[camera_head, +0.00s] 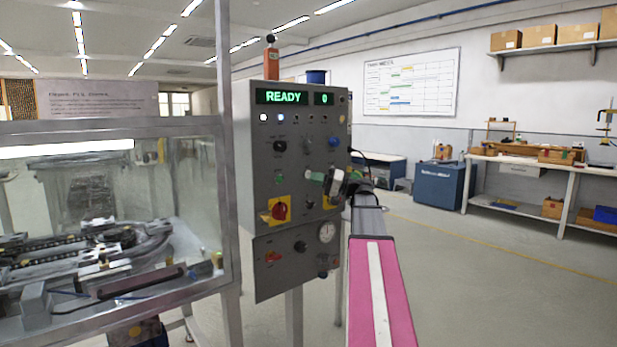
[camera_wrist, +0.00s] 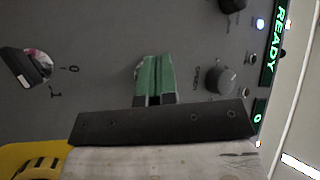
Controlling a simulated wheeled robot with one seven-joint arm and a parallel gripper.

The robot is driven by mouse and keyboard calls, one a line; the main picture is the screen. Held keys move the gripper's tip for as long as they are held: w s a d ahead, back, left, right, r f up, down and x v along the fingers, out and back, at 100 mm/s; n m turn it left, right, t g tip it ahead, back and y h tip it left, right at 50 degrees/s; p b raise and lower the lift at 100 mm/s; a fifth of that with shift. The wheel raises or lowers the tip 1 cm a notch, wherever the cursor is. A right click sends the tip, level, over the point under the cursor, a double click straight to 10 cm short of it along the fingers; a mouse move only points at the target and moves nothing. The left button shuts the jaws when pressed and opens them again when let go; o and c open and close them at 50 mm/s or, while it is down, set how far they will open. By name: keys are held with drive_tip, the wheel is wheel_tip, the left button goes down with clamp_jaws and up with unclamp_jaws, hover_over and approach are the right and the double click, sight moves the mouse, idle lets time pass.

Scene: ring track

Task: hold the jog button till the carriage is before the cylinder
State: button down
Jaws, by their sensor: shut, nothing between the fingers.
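My gripper (camera_head: 316,176) is shut and empty, its green fingers close together in front of the grey control panel (camera_head: 262,150). The wrist view shows the shut green fingers (camera_wrist: 155,78) pointing at the panel face. I cannot tell whether the tips touch it. No jog button can be made out; whatever lies right behind the fingers is hidden. The panel's display (camera_head: 282,97) reads READY, with a 0 display (camera_head: 324,99) beside it. The ring track (camera_head: 60,243) lies inside the glazed case at left. I cannot clearly tell the carriage or the cylinder there.
The wrist view shows a selector switch (camera_wrist: 28,66) marked 0 and 1, and a black knob (camera_wrist: 221,80). Open floor lies right of the panel.

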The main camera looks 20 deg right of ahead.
drive_tip(key=shift+w, duration=0.1)
idle(0.6)
drive_tip(key=shift+w+a, duration=0.15)
drive_tip(key=shift+w, duration=0.15)
